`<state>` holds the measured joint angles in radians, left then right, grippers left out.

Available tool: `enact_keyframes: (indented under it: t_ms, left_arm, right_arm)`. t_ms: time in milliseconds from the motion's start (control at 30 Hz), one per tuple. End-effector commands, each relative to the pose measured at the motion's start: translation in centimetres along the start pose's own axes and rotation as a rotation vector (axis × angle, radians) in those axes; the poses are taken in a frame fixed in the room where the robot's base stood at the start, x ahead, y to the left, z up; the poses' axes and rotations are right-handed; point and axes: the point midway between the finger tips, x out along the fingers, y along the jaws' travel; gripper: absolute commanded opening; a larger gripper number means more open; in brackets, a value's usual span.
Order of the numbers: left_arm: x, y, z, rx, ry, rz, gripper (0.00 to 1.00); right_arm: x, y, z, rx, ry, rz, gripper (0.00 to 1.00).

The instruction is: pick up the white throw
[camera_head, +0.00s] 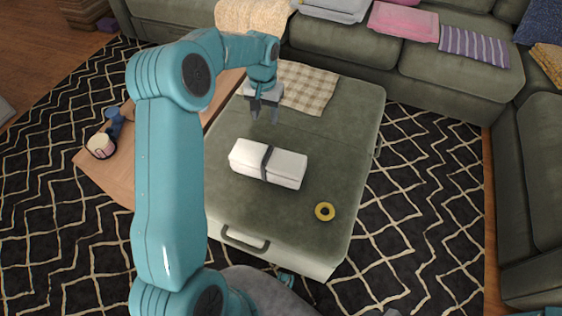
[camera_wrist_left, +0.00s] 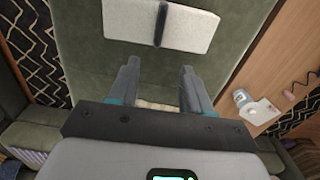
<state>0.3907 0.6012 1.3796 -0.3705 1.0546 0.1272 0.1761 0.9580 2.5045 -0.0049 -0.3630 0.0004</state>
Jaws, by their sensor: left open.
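The white throw (camera_head: 284,167) is a folded white bundle with a dark band around its middle. It lies on the green ottoman (camera_head: 325,135). My left gripper (camera_head: 264,112) is open and empty, above the ottoman and on the far side of the throw. In the left wrist view the throw (camera_wrist_left: 190,28) shows at the top, ahead of the open fingers (camera_wrist_left: 157,75) and apart from them. My right gripper is not in view.
A wooden table (camera_head: 115,165) with a cup (camera_head: 101,145) stands at left. Green sofa sections (camera_head: 440,70) stand behind and at right.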

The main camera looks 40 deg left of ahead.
Motion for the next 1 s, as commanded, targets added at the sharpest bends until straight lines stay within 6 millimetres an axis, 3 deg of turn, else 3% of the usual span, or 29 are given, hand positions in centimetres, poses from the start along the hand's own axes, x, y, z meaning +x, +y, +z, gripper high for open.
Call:
enact_keyframes:
  t_ms: [167, 500, 833, 1000]
  left_arm:
    - [1.7, -0.8, 0.6, -0.007, -0.004, -0.004, 0.49]
    - [9.3, -1.0, 1.0, -0.006, -0.003, -0.002, 0.49]
    - [11.9, -0.5, 0.8, -0.003, -0.001, -0.002, 0.49]
    - [14.6, 0.0, 0.8, -0.003, -0.003, -0.002, 0.49]
  right_arm:
    - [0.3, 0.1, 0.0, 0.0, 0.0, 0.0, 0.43]
    - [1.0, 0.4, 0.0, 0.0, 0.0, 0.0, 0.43]
    - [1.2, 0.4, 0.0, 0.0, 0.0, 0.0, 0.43]
    - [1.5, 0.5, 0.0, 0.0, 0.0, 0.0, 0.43]
